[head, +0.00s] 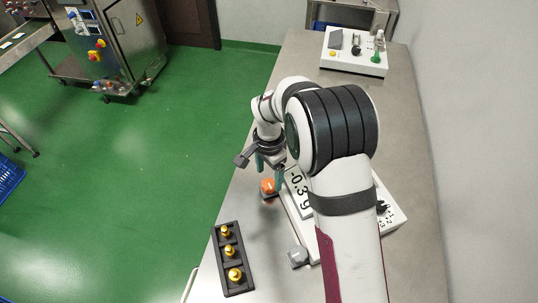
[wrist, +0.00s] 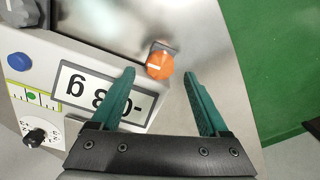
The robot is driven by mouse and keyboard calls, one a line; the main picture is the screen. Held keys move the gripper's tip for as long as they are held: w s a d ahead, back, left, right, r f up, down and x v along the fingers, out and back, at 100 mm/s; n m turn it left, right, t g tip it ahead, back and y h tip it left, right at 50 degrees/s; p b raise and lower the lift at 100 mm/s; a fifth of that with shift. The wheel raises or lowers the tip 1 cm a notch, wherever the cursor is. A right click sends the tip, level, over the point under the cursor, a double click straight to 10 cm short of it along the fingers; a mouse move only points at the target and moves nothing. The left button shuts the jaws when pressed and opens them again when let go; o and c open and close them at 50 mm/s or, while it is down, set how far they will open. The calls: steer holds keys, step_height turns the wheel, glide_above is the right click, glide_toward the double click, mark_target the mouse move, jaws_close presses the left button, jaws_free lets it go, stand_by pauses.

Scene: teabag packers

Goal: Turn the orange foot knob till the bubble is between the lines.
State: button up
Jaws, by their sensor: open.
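The orange foot knob (head: 267,187) sits at a corner of the white scale (head: 304,229). In the wrist view the orange knob (wrist: 159,66), with a pale line on its top, lies between the fingertips of my gripper (wrist: 160,73). My gripper (head: 270,168) is open, its green fingers apart, and holds nothing. I cannot tell whether its fingers are at the knob's height. The green level vial (wrist: 36,97) with dark lines is at the left of the wrist view; its bubble is too small to place. My arm hides much of the scale in the head view.
A grey foot knob (head: 298,257) stands at another scale corner. A dark tray (head: 239,287) with several brass weights lies on the steel table (head: 293,60). The scale's display (wrist: 102,95) and black dial (wrist: 35,137) show. Another white device (head: 353,62) stands at the far end.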

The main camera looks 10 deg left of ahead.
mark_target(268, 184)
step_height(268, 184, up, 13)
steer(key=f, duration=1.6)
steer(key=shift+s+a, duration=0.15)
steer(key=shift+s, duration=0.05)
jaws_close()
steer(key=shift+n, duration=0.8)
